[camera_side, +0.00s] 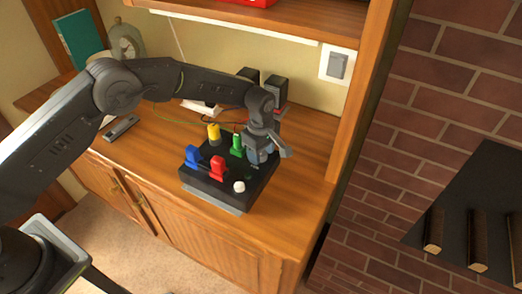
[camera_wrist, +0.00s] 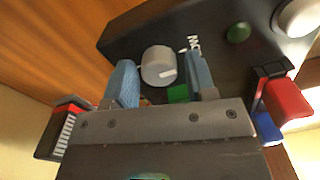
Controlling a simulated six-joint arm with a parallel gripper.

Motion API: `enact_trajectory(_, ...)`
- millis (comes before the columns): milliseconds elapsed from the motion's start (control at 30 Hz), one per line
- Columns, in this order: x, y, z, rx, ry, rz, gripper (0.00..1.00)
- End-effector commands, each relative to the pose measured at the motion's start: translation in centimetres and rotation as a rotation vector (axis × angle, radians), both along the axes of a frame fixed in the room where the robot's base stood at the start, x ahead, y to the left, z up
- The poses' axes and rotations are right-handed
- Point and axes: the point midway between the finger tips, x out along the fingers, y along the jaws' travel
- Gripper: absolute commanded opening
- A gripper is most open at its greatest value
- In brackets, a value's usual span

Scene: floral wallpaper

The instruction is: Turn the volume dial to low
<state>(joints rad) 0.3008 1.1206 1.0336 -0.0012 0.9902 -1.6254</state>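A black control box (camera_side: 228,192) sits on the wooden desktop. It bears yellow (camera_side: 213,132), green (camera_side: 237,145), blue (camera_side: 193,156) and red (camera_side: 217,168) knobs and a white round button (camera_side: 239,187). My gripper (camera_side: 259,157) is over the box's right rear part, pointing down, and hides that area in the side view. In the wrist view a grey cylindrical dial (camera_wrist: 158,66) with a white mark stands between the two blue fingers of my gripper (camera_wrist: 160,62). The fingers are apart, with a visible gap at least on the right. Whether either touches the dial cannot be told.
The red knob (camera_wrist: 285,98) and white button (camera_wrist: 298,18) show at the right of the wrist view. Dark speakers (camera_side: 274,90) stand behind the box. A shelf and wooden side panel (camera_side: 357,100) rise behind and to the right. Desktop left of the box is mostly clear.

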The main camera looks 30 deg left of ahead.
Motion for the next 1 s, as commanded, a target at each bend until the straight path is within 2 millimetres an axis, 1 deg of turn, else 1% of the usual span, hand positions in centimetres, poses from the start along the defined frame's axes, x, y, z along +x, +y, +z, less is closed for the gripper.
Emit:
enact_trajectory(33,0.0,0.0,0.0,0.000,-0.001,-0.001,0.56)
enact_trajectory(100,0.0,0.0,0.0,0.000,-0.001,-0.001,0.60)
enact_trajectory(333,0.1,0.0,0.2,0.000,-0.003,-0.001,0.60)
enact_trajectory(467,0.1,0.0,1.2,0.000,-0.006,-0.001,0.60)
enact_trajectory(567,0.2,0.0,2.9,-0.002,-0.007,-0.001,0.60)
enact_trajectory(800,0.1,0.0,8.3,-0.002,-0.007,-0.001,0.60)
enact_trajectory(900,0.1,0.0,10.3,-0.001,-0.006,-0.001,0.60)
enact_trajectory(1000,0.1,0.0,11.9,-0.001,-0.004,-0.001,0.60)
